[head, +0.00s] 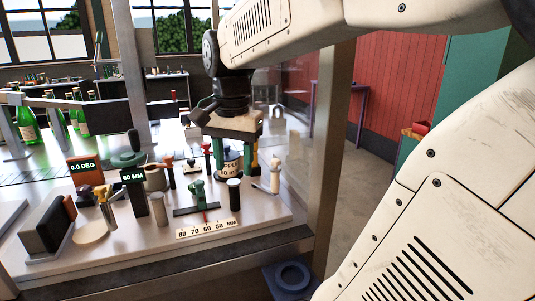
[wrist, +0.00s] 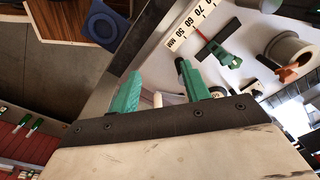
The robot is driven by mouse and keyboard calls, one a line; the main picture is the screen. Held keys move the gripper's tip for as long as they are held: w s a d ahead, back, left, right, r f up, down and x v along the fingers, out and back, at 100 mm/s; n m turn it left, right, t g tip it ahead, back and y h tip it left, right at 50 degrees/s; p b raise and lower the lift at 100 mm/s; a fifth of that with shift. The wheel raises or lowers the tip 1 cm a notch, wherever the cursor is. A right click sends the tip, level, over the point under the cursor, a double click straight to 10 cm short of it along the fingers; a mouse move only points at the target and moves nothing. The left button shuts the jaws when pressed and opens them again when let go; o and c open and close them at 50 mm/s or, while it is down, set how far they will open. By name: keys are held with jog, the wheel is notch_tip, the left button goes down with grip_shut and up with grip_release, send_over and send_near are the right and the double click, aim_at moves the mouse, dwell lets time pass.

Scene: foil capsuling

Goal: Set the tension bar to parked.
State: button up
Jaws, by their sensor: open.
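My gripper (head: 236,165) hangs over the right part of the white work panel (head: 130,240), its green fingers pointing down. In the wrist view my gripper (wrist: 160,72) has its fingers apart, with nothing clearly held between them. No part is labelled as the tension bar. A grey spool (wrist: 287,48) with an orange lever (wrist: 289,73) beside it shows at the right of the wrist view, and the lever could be the bar. A pale handle (head: 275,174) stands just right of my gripper in the head view. Parts behind the fingers are partly hidden.
A green slider (head: 197,191) with a red pointer sits behind the millimetre scale (head: 206,229). Displays reading 0.0 DEG (head: 83,168) and 80 MM (head: 132,176) stand left. A blue ring holder (head: 290,278) lies off the panel's front.

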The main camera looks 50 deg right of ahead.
jog(key=w+d+r+m, duration=0.25)
jog(key=d+m, duration=0.45)
jog(key=d, duration=0.4)
jog(key=m, duration=0.5)
send_over(276, 160)
jog(key=shift+w+a+f+g, duration=0.1)
jog(key=shift+a+f+g, duration=0.05)
jog(key=shift+f+g, duration=0.2)
jog(key=shift+d+f+m, duration=0.25)
jog(key=shift+f+m, duration=0.05)
jog(key=shift+m, duration=0.1)
notch_tip(276, 160, down, 7)
jog(key=shift+f, duration=0.1)
jog(key=shift+a, duration=0.1)
grip_shut()
